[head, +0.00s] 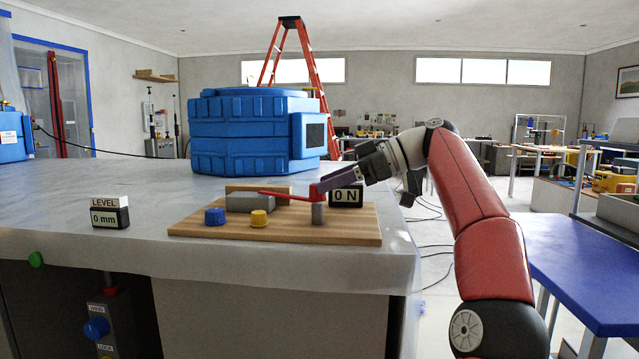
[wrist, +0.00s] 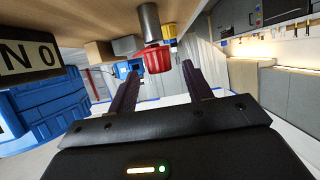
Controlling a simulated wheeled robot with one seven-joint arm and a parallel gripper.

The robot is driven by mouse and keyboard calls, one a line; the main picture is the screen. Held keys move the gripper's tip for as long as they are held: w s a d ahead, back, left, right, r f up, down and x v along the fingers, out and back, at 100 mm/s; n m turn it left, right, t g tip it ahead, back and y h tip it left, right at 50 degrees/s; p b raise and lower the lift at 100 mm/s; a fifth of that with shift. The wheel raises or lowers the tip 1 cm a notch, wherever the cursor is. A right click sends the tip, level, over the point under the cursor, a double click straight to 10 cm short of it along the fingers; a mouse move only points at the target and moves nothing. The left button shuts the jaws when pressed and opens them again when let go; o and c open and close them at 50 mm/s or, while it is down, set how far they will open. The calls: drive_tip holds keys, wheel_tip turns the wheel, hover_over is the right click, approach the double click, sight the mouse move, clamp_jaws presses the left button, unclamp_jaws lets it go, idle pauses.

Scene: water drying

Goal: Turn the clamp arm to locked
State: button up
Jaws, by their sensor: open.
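The red clamp arm (head: 288,194) extends left from a grey post (head: 317,213) on a wooden board (head: 275,232), passing above a grey block (head: 250,202). In the wrist view, the red end of the clamp arm (wrist: 157,60) sits at the tip of the grey post (wrist: 147,20). My gripper (head: 320,187) reaches in from the right at the post end of the arm. In the wrist view my gripper (wrist: 160,70) is open, with the red end between or just beyond its fingertips. I cannot tell whether they touch.
A blue knob (head: 215,216) and a yellow knob (head: 258,218) stand on the board. A "0 N" display (head: 346,195) is close behind my gripper. A "LEVEL 0 mm" display (head: 109,212) stands left. A large blue tank (head: 250,135) is behind. The bench right of the board is narrow.

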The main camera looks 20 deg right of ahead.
drive_tip(key=p+v, duration=0.1)
drive_tip(key=v, duration=0.3)
drive_tip(key=shift+s+d, duration=0.15)
drive_tip(key=shift+d, duration=0.05)
idle(0.3)
